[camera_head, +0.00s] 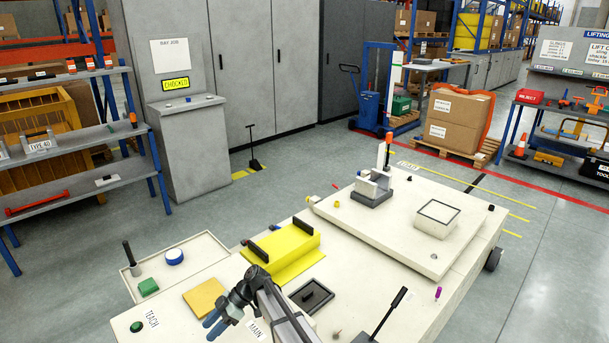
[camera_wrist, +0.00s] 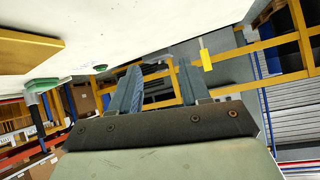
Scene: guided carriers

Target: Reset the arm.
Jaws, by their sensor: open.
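My gripper (camera_head: 214,326) hangs over the near part of the white bench top (camera_head: 385,290), close to the yellow flat plate (camera_head: 205,298) and the "MAIN" label (camera_head: 256,329). In the wrist view my gripper's two blue-grey fingers (camera_wrist: 158,88) stand apart with nothing between them. The wrist view looks tilted, with the pale bench surface (camera_wrist: 140,30) along its top edge. The plate's yellow edge (camera_wrist: 28,42) shows there at the upper left.
A yellow block with black grips (camera_head: 284,243), a dark tray (camera_head: 311,296) and a black lever (camera_head: 388,312) stand nearby. A raised white plate (camera_head: 360,233) carries a grey fixture (camera_head: 372,190) and a white box (camera_head: 436,218). A shallow tray (camera_head: 205,250) lies left. The floor beyond is open.

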